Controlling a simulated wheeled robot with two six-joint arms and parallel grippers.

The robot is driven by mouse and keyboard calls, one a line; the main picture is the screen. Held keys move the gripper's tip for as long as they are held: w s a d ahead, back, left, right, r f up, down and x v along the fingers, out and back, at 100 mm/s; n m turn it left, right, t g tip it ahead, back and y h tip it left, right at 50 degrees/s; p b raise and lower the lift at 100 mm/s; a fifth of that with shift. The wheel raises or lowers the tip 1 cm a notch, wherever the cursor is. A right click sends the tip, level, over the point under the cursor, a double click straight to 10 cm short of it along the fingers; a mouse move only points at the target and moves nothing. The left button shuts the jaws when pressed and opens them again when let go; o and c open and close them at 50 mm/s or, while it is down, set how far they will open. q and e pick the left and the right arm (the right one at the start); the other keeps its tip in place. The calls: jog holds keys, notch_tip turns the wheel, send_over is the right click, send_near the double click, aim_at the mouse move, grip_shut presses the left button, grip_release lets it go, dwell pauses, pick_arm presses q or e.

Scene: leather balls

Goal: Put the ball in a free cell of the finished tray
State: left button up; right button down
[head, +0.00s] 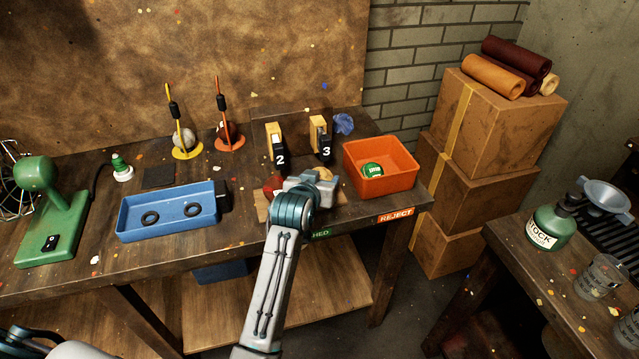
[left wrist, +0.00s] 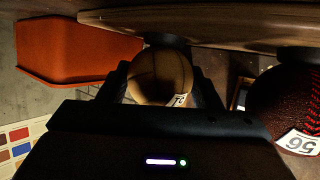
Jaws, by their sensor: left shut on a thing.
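A tan leather ball (left wrist: 160,75) with seams and a small label is between the fingers of my left gripper (left wrist: 163,90) in the left wrist view. The gripper is shut on it. In the head view my left gripper (head: 318,182) hangs over the wooden finished tray (head: 261,206), and the tan ball (head: 326,172) shows just beyond it. The tray is mostly hidden behind my arm. A dark red ball (head: 272,185) sits at the tray's left; a dark red ball with a number label (left wrist: 290,105) shows at the right in the left wrist view. My right gripper is not in view.
An orange bin (head: 402,182) with a green item inside stands right, by the REJECT label. A blue tray (head: 175,228) with two dark rings stands left. Stands marked 2 (head: 279,158) and 3 (head: 325,150) are behind the gripper. A green lamp-like device (head: 45,215) is far left.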

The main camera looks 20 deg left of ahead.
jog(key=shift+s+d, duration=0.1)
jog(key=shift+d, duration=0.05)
pick_arm(q)
jog(key=o, duration=1)
jog(key=shift+f, duration=0.1)
jog(key=shift+o, duration=0.2)
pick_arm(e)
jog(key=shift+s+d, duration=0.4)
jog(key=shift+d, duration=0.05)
pick_arm(q)
jog(key=shift+s+r, duration=0.2)
jog(key=shift+r, duration=0.1)
jog(key=p+v, duration=0.8)
jog(key=v, duration=0.2)
jog(key=shift+s+r+p, duration=0.15)
jog(key=shift+r+p, duration=0.05)
jog(key=shift+p, duration=0.1)
jog(key=shift+s+r, duration=0.1)
jog(key=shift+s, duration=0.5)
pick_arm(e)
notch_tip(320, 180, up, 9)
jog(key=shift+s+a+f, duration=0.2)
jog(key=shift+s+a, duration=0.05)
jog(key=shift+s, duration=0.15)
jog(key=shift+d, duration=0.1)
